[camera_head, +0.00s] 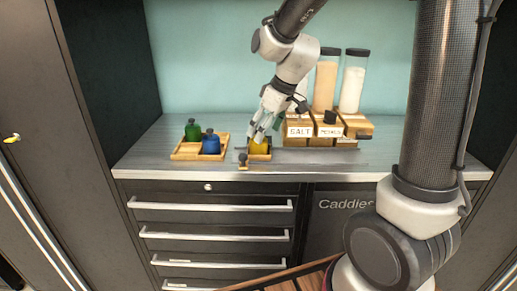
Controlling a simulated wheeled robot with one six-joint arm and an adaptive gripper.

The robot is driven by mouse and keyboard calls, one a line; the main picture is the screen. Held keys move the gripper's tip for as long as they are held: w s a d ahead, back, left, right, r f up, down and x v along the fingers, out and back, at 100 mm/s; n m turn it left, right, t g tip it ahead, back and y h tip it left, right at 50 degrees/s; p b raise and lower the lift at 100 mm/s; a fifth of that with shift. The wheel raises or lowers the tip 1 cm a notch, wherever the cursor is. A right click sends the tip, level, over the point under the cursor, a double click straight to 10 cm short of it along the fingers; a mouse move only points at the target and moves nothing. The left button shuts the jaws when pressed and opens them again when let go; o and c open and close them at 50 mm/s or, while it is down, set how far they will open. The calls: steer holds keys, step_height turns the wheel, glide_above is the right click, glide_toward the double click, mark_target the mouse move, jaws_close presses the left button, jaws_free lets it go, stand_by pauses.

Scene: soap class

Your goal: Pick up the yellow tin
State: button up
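The yellow tin (259,148) sits on a small wooden tray (262,157) on the grey counter, right of the tray with the green and blue things. My gripper (259,136) points down directly over the tin, and its fingers hide the tin's top. The fingertips are at the tin's upper part. The view is too small to tell whether they touch it or how far apart they are.
A wooden tray (179,154) at left holds a green container (193,130) and a blue one (211,143). Wooden boxes, one labelled SALT (299,131), and tall jars (352,85) stand close at right. A small dark-topped object (243,161) is at the counter's front edge.

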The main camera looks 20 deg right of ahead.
mark_target(259, 147)
steer(key=x, duration=0.5)
steer(key=shift+w, duration=0.45)
steer(key=shift+r, duration=0.1)
steer(key=c, duration=1.2)
